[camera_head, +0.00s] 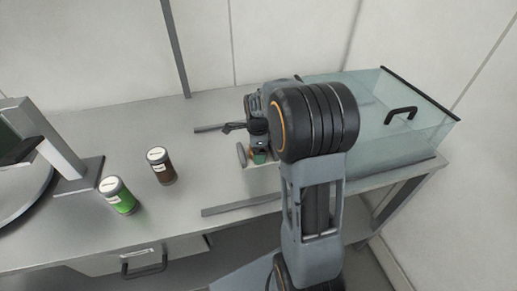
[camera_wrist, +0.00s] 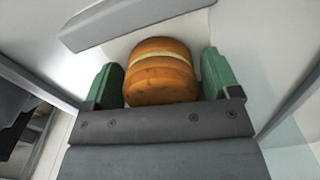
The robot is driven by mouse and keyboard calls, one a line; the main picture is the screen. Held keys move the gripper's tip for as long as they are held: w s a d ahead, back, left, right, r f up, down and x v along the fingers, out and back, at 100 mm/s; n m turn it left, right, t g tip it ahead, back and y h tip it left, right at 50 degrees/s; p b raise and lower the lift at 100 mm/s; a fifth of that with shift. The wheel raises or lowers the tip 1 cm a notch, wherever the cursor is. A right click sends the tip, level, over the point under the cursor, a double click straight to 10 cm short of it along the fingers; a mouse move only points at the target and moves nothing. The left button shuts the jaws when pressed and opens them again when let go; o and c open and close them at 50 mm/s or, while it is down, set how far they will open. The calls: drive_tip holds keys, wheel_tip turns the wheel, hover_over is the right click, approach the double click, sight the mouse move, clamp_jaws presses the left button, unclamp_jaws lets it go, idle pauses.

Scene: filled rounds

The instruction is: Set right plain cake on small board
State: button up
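A plain round cake (camera_wrist: 162,82), orange-brown with a pale cream band, sits between the two green fingers of my gripper (camera_wrist: 160,66) in the wrist view. The fingers lie against its left and right sides, close to the palm. In the head view my gripper (camera_head: 257,157) is low over the counter, between two grey rails, and mostly hidden by my arm. Only bits of green and orange show there. A pale surface lies behind the cake in the wrist view; I cannot tell whether it is the small board.
A clear glass case (camera_head: 402,150) with a black handle stands at the right. A green-filled jar (camera_head: 119,197) and a brown-filled jar (camera_head: 162,168) stand on the counter (camera_head: 205,185) left of my arm. A grey stand (camera_head: 62,155) is at far left. The counter between jars and rails is clear.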

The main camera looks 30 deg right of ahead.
drive_tip(key=shift+o, duration=0.7)
drive_tip(key=shift+r, duration=0.15)
wheel_tip(320, 180, up, 10)
drive_tip(key=shift+r, duration=0.85)
drive_tip(key=s+a+f+n+t, duration=0.1)
drive_tip(key=s+a+n, duration=0.3)
drive_tip(key=s+n, duration=0.4)
drive_tip(key=s+a+f+n+t, duration=0.1)
drive_tip(key=s+a+n, duration=0.4)
drive_tip(key=n, duration=0.9)
drive_tip(key=shift+s+a+f+t, duration=0.35)
drive_tip(key=shift+s+t, duration=0.45)
drive_tip(key=shift+s, duration=0.75)
